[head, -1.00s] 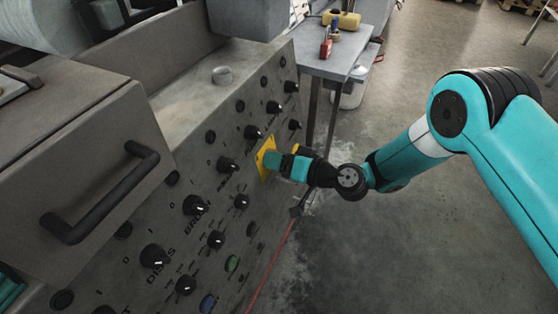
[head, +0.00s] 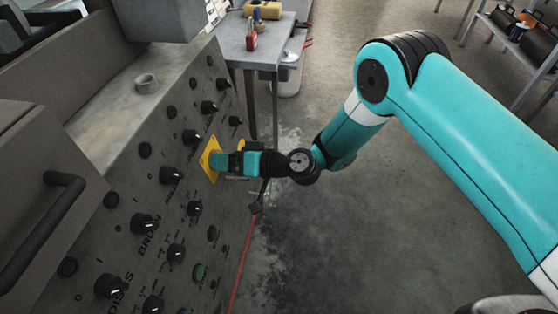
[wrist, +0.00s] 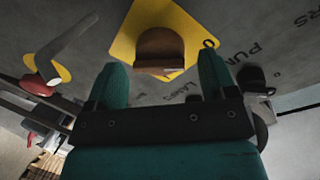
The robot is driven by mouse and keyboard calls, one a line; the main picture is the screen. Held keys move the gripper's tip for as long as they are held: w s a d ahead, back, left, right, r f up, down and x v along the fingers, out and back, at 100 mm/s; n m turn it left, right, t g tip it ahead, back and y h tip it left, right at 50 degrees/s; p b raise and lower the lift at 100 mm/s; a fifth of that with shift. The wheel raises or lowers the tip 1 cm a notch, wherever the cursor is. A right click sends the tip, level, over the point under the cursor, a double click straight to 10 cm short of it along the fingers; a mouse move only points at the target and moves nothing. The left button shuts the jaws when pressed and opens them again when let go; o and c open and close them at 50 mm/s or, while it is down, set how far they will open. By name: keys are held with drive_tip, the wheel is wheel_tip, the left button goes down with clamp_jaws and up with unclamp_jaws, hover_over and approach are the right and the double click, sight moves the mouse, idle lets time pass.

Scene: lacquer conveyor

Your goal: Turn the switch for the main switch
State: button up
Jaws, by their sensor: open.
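The main switch is on a yellow plate (head: 209,160) on the sloped face of the grey control panel (head: 130,190). In the wrist view the yellow plate (wrist: 203,22) carries a brownish knob (wrist: 160,50), which stands between and just beyond my two fingers. My gripper (wrist: 162,85) is open, with one teal finger on each side of the knob and gaps visible. In the head view my gripper (head: 226,162) is close against the plate and hides the knob. I cannot tell whether the fingers touch the knob.
Several black knobs (head: 145,223) and a green button (head: 199,272) surround the plate. In the wrist view a grey lever with a red and yellow base (wrist: 60,58) is at the left. A grey table (head: 262,45) stands behind. The floor to the right is clear.

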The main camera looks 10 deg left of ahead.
drive_tip(key=v, duration=1.6)
drive_tip(key=shift+d, duration=0.15)
drive_tip(key=shift+r, duration=0.25)
drive_tip(key=s+d+r+n+g+h, duration=0.1)
drive_tip(key=s+r+n+g+h, duration=0.15)
drive_tip(key=r, duration=0.45)
drive_tip(key=s+d+r+n+g+h, duration=0.1)
drive_tip(key=s+r+g+h, duration=0.1)
drive_tip(key=s+r, duration=0.3)
drive_tip(key=s+d+r+m+t+h, duration=0.2)
drive_tip(key=s+d+r+m+h, duration=0.2)
drive_tip(key=s+d+r+h, duration=0.55)
drive_tip(key=d+r+y+p, duration=0.2)
drive_tip(key=d+r+p, duration=0.2)
drive_tip(key=r+p, duration=1.2)
drive_tip(key=shift+y, duration=0.4)
